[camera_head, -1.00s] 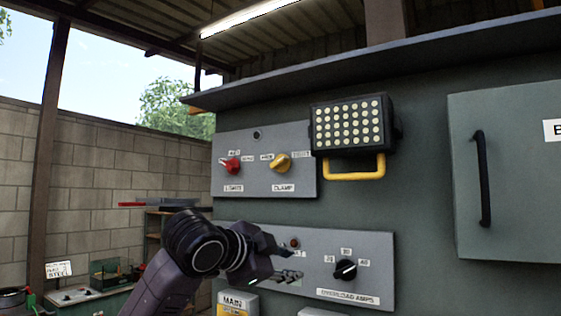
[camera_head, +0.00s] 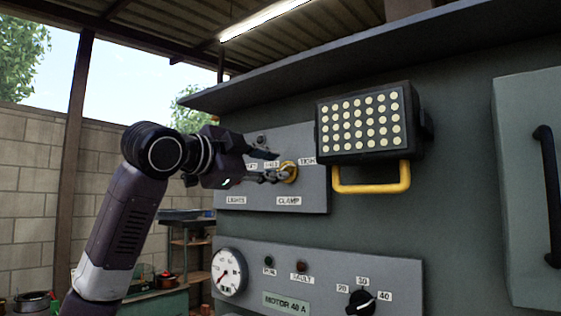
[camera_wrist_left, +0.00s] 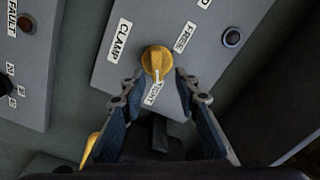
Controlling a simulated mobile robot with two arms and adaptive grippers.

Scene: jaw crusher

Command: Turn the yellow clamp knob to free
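The yellow clamp knob (camera_head: 289,171) is on the upper grey panel, above the CLAMP label (camera_head: 288,201). In the left wrist view the knob (camera_wrist_left: 157,60) shows whole, with its white mark toward the partly readable label (camera_wrist_left: 153,93) below it. The FREE label (camera_wrist_left: 185,37) is up and to the right of the knob there. My left gripper (camera_head: 272,165) is at the knob from the left. In the wrist view its fingers (camera_wrist_left: 160,78) are spread to either side, tips near the knob's lower edge; contact cannot be told. My right gripper is not in view.
A lamp (camera_head: 362,124) with a yellow handle (camera_head: 371,188) juts out right of the panel. A lower panel holds a gauge (camera_head: 229,273) and a black knob (camera_head: 361,302). A cabinet door with a black handle (camera_head: 552,186) is at the far right.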

